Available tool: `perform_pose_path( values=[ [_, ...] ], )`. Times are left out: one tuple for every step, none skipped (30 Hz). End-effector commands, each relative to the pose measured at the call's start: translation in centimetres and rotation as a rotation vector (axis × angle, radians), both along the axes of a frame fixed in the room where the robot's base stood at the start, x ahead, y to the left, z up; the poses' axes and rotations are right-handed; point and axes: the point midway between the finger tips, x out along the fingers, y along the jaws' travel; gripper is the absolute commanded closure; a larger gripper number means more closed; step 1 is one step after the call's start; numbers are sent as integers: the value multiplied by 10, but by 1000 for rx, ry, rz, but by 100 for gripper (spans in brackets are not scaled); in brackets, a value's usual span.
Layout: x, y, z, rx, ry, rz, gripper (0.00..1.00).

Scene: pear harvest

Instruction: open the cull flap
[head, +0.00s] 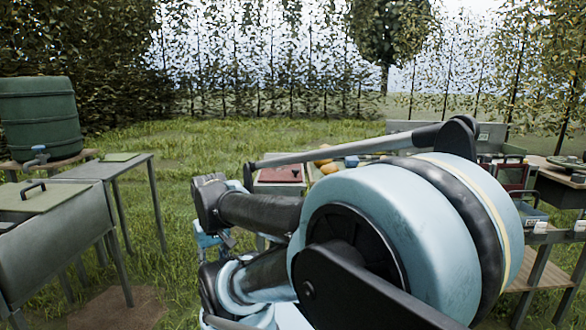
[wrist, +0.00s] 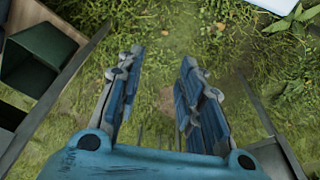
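I cannot tell for certain which panel is the cull flap. A flat red-brown panel (head: 278,175) with a small dark knob lies level beyond my arm, in a pale frame. A green lid (head: 38,198) with a dark handle lies closed on a grey bin (head: 50,250) at the left. My gripper (wrist: 158,85) is open and empty in the wrist view, pointing down over grass. It shows small and partly hidden behind my arm in the head view (head: 210,240), between the grey bin and the red-brown panel. Neither panel is touched by it.
A green barrel (head: 40,118) with a tap stands at the back left near a small table (head: 105,168). A dark green open container (wrist: 38,57) is at the upper left of the wrist view. Shelving (head: 545,265) stands at the right. Grass between is clear.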

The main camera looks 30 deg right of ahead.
Motion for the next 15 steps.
perform_pose_path(
  values=[
    [-2,0,2,0,-3,0,52],
    [-6,-1,6,-1,-9,0,52],
    [-6,-1,9,-2,-10,0,52],
    [-4,-2,13,-3,-9,0,52],
    [-1,-4,18,-4,-7,2,52],
    [5,-6,26,-7,-4,4,52],
    [9,-9,33,-9,-1,5,52],
    [15,-12,42,-12,2,10,52],
    [23,-17,54,-16,7,14,52],
    [30,-21,64,-19,11,18,52],
    [36,-26,74,-21,16,20,52],
    [46,-32,88,-26,22,26,52],
    [53,-38,98,-29,27,31,52],
    [61,-43,108,-32,32,35,52],
    [70,-51,121,-35,38,41,52]
  ],
)
